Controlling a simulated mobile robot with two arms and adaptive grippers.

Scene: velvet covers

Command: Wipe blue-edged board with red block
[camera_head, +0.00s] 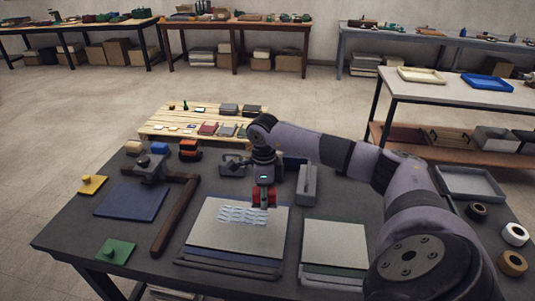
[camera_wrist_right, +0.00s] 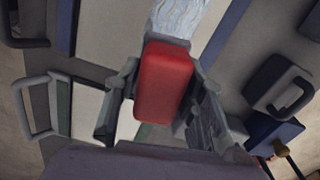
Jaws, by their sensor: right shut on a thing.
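The blue-edged board (camera_head: 219,241) lies flat on top of a stack at the middle front of the dark table, with wavy pale blue-white marks (camera_head: 242,215) on its back half. My right gripper (camera_head: 264,196) points down near the board's back edge, shut on the red block (camera_wrist_right: 163,80). The block also shows in the head view (camera_head: 264,191), close to the marks; I cannot tell whether it touches the board. In the right wrist view, the marks (camera_wrist_right: 180,16) show just beyond the block. My left gripper is not in view.
A green-edged board (camera_head: 335,243) lies to the right of the stack. A grey handled block (camera_head: 307,184) stands behind it. At left are a brown wooden bar (camera_head: 175,215), a blue mat (camera_head: 131,203), and yellow (camera_head: 92,184) and green (camera_head: 115,251) pieces. Tape rolls (camera_head: 514,234) sit at far right.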

